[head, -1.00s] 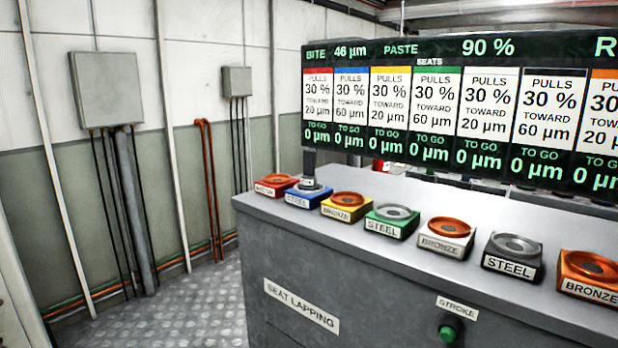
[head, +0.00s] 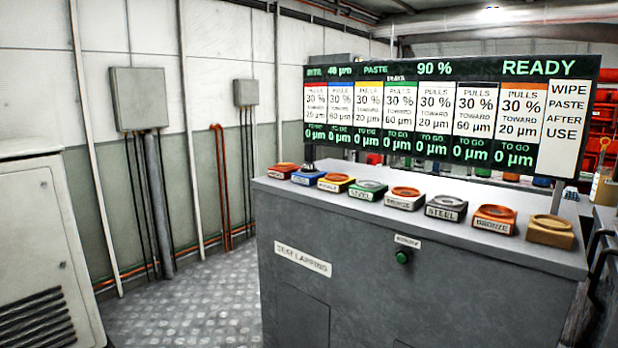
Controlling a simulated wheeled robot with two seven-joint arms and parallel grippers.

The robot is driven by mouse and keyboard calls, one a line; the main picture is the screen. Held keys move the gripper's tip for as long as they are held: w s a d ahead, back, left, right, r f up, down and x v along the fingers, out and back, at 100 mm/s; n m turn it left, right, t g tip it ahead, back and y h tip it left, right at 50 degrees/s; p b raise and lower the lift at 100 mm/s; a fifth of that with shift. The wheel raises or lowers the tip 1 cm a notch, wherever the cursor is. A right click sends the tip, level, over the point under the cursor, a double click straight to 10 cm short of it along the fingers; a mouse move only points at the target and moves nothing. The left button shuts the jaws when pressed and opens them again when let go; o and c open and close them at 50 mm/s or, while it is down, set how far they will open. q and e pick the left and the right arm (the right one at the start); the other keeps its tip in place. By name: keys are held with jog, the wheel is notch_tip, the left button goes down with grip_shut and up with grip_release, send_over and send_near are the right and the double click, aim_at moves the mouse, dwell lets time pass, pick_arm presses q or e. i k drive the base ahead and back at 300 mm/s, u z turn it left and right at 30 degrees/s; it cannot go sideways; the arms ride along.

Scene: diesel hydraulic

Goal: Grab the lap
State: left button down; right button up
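No lap can be made out for certain. A grey seat lapping bench (head: 420,290) stands at the centre right. Several have front labels reading bronze or steel. A display board (head: 450,112) above them reads READY and paste 90 %. Neither of my grippers is in view.
A pale jar (head: 604,188) with a thin upright piece stands at the right edge. Red bins (head: 603,120) are behind it. A pale cabinet (head: 45,245) stands at the left. The chequered floor (head: 190,305) between cabinet and bench is clear.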

aim_at(308, 164)
jog(key=u, duration=1.15)
jog(key=i, duration=1.15)
jog(key=z, duration=0.35)
